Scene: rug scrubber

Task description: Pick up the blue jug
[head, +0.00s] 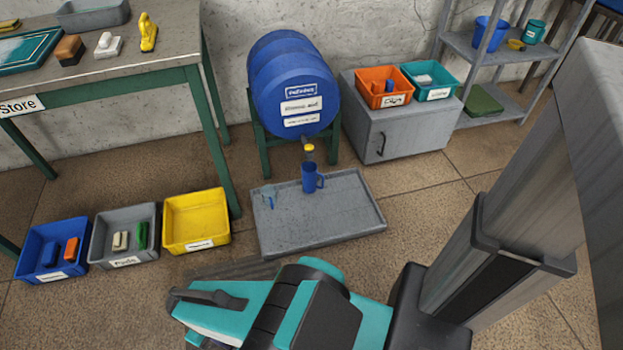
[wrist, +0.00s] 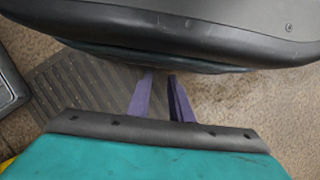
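The blue jug (head: 311,178) stands upright on the grey tray (head: 325,238), near its back edge. It is right below the yellow tap (head: 309,149) of the blue barrel. Its handle points to the right. My gripper shows in the wrist view (wrist: 160,80), with two purple fingers apart and nothing between them. In the head view my teal arm is in front of the tray, and the fingertips are hidden. The jug is not in the wrist view.
The blue barrel (head: 290,85) stands behind the tray. A small bluish item (head: 268,194) is on the tray's left part. Blue (head: 30,262), grey (head: 112,255) and yellow (head: 196,222) bins stand left, by the green-legged table (head: 130,62). A grey cabinet (head: 410,132) stands right.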

